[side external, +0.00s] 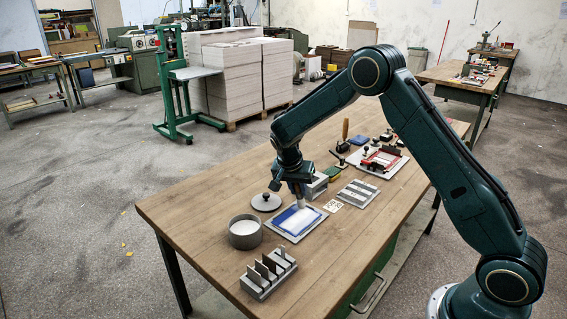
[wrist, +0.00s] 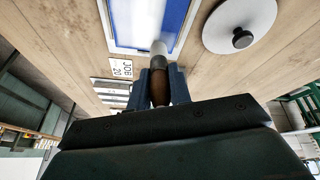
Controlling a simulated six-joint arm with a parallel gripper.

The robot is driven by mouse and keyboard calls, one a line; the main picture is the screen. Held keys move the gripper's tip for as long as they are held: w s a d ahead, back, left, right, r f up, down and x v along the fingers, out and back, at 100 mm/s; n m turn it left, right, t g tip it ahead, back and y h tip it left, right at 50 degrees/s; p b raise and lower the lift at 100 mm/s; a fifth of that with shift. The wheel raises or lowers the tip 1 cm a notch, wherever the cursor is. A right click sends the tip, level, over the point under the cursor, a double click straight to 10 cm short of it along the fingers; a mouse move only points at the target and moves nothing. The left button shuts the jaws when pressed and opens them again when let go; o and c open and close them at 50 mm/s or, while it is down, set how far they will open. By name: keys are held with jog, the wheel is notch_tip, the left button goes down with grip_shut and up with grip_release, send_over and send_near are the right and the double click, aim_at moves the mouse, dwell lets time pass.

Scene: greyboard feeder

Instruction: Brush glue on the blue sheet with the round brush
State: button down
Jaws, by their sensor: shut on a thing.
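The blue sheet (side external: 283,216) lies on a pale board on the bench, with a white area over much of its middle; I cannot tell if that white is glue. It also shows at the top of the wrist view (wrist: 180,13). My gripper (wrist: 160,88) is shut on the round brush (wrist: 158,49), gripping its brown handle. The brush points down, its pale end at the sheet; I cannot tell if it touches. In the side view my gripper (side external: 298,187) is above the sheet's far part. A round grey pot (side external: 245,243) with white contents stands left of the sheet.
A round lid with a dark knob (side external: 266,202) lies behind the sheet. A slotted rack with upright plates (side external: 268,276) stands at the front. A printed card (side external: 333,205), a grey slotted block (side external: 358,193) and a red-framed fixture (side external: 380,160) lie to the right. The left bench end is clear.

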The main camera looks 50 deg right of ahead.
jog(key=shift+a, duration=5.35)
notch_tip(320, 180, up, 8)
jog(key=shift+s+a, duration=0.15)
jog(key=shift+s, duration=2)
